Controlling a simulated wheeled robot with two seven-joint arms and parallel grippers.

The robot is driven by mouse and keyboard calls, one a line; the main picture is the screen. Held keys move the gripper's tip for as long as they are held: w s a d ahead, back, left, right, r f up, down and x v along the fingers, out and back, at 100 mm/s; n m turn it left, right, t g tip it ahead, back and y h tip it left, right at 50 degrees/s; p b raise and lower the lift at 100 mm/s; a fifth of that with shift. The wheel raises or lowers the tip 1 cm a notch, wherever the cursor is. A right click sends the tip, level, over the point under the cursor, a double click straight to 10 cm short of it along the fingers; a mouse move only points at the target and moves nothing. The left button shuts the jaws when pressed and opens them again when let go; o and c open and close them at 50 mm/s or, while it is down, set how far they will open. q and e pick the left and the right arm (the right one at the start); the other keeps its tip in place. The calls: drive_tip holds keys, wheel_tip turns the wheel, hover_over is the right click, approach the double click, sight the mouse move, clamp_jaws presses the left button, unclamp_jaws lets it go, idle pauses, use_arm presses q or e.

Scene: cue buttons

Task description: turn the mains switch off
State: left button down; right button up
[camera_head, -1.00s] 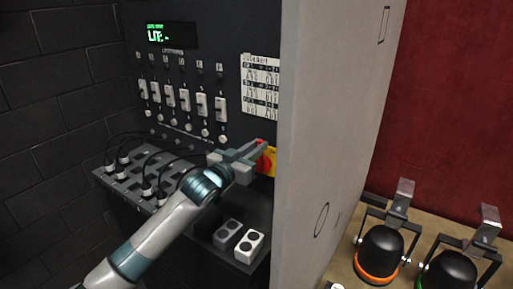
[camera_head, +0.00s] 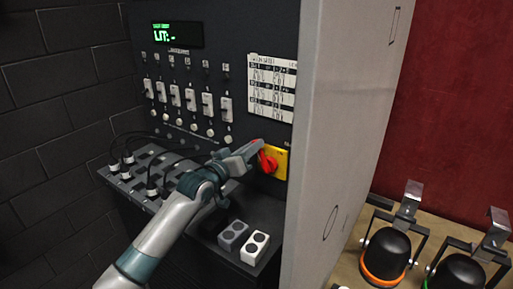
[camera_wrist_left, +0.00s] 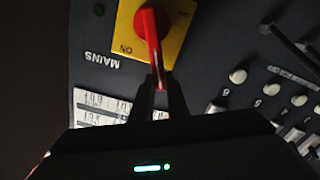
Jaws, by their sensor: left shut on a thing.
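The mains switch is a red rotary handle (camera_head: 268,160) on a yellow plate (camera_head: 282,166), low on the right of the dark panel. My left gripper (camera_head: 256,150) is at the handle, partly covering it. In the left wrist view the handle (camera_wrist_left: 150,40) runs down from its hub, and its end sits between the two fingertips (camera_wrist_left: 158,88), which are shut on it. An upside-down MAINS label (camera_wrist_left: 102,58) and an ON mark (camera_wrist_left: 126,48) show there. My right gripper does not show.
The panel has a green display (camera_head: 176,35), a row of several white faders (camera_head: 191,98) and a paper chart (camera_head: 272,87). Cables plug into a ledge at left. A grey upright board (camera_head: 345,110) stands close right of the switch. Two button boxes (camera_head: 254,247) lie below.

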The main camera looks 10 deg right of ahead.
use_arm(q)
drive_tip(key=w+a+f+n+b, duration=0.2)
drive_tip(key=f+n, duration=0.5)
drive_tip(key=n, duration=0.5)
drive_tip(key=shift+w+a+f+n, duration=0.25)
drive_tip(key=shift+w+a+n, duration=0.15)
drive_tip(key=shift+w+a, duration=0.2)
drive_tip(key=c, duration=1.7)
unclamp_jaws()
